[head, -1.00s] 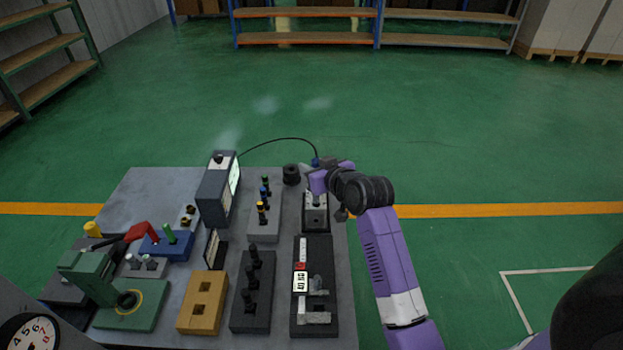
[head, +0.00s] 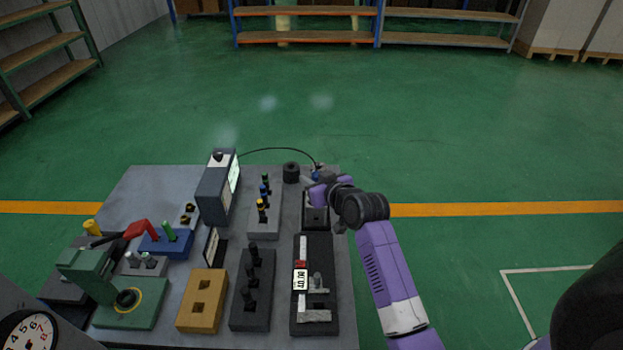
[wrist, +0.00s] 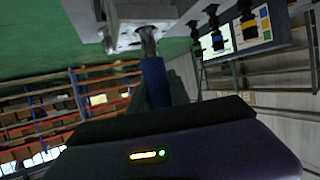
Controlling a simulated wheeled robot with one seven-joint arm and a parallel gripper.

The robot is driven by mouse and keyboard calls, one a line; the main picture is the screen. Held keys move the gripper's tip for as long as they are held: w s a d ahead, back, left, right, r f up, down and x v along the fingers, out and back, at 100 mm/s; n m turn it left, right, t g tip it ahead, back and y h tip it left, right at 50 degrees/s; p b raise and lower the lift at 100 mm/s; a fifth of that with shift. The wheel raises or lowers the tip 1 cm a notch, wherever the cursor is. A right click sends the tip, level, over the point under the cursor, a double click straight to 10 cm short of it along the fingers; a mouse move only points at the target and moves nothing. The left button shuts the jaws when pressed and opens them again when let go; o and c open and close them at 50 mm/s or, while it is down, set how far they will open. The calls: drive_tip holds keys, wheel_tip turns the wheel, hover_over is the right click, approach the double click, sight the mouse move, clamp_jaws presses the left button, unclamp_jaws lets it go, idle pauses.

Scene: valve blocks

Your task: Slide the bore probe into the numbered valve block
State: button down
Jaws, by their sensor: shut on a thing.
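The bore probe (wrist: 153,82) has a blue body and a metal tip, and my gripper (wrist: 152,103) is shut on it. In the wrist view the tip meets the light grey valve block (wrist: 165,15) at a hole in its face. I cannot tell how deep the tip is. In the head view my gripper (head: 318,190) is at the far right part of the table, over the back of the valve block (head: 316,218). My arm hides part of the block, and its number is not readable. A thin black cable runs from the readout box (head: 216,190) to the probe.
A rack of colour-banded pins (head: 265,222) stands left of the block. A black cylinder (head: 291,172) stands behind it. A measuring fixture (head: 315,310) lies in front. A dark peg block (head: 252,295), a yellow block (head: 203,300) and a green press (head: 120,300) stand further left.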

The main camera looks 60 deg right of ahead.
drive_tip(key=shift+f, duration=0.1)
drive_tip(key=c, duration=1.2)
unclamp_jaws()
drive_tip(key=shift+r, duration=0.2)
drive_tip(key=r+v, duration=0.1)
drive_tip(key=v, duration=1.1)
drive_tip(key=s+a+f+n+t+y, duration=0.1)
drive_tip(key=s+a+f, duration=0.2)
drive_tip(key=a, duration=0.6)
drive_tip(key=s+a+f+n+y, duration=0.1)
drive_tip(key=s+a+f+n, duration=0.2)
drive_tip(key=a, duration=0.5)
drive_tip(key=s+a+r+n+t+y, duration=0.1)
drive_tip(key=s+a+r+y, duration=0.1)
drive_tip(key=s+a, duration=0.5)
drive_tip(key=s+a+r+n+t+y, duration=0.1)
drive_tip(key=s+a+r+y, duration=0.2)
drive_tip(key=s+a, duration=0.4)
